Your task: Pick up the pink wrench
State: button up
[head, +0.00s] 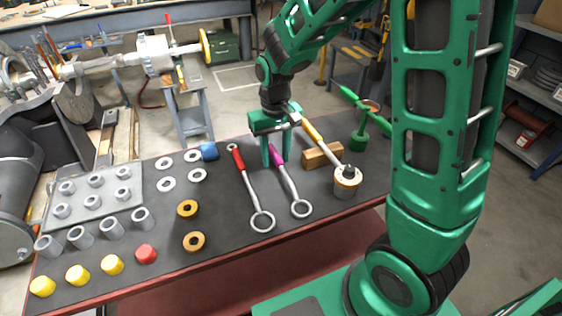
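The pink wrench (277,161) lies on the dark bench top, its handle at the far end and its silver ring (301,209) toward the front. My gripper (276,154) points down over the far end of the handle. Its two green fingers are apart, one on each side of the pink handle in the picture. I see a gap beside the handle, so the gripper looks open. Whether the fingertips reach the bench is unclear. A red wrench (243,171) lies just left of the pink one.
A wooden block (322,154) and a grey cup (345,182) with an orange-handled tool stand close on the right. Washers and orange rings (194,241) lie on the left. A grey tray (95,200) holds metal bushings. The front middle of the bench (245,245) is clear.

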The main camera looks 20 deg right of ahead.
grip_shut()
dwell(0.3)
jog(key=shift+r, duration=0.45)
jog(key=r, duration=0.3)
jog(key=shift+w+a+r, duration=0.15)
jog(key=shift+w+r, duration=0.1)
jog(key=shift+r, duration=0.05)
jog(key=w+a+r, duration=0.6)
jog(key=w, duration=0.3)
jog(key=shift+r, duration=0.25)
jog(key=shift+w+a, duration=0.1)
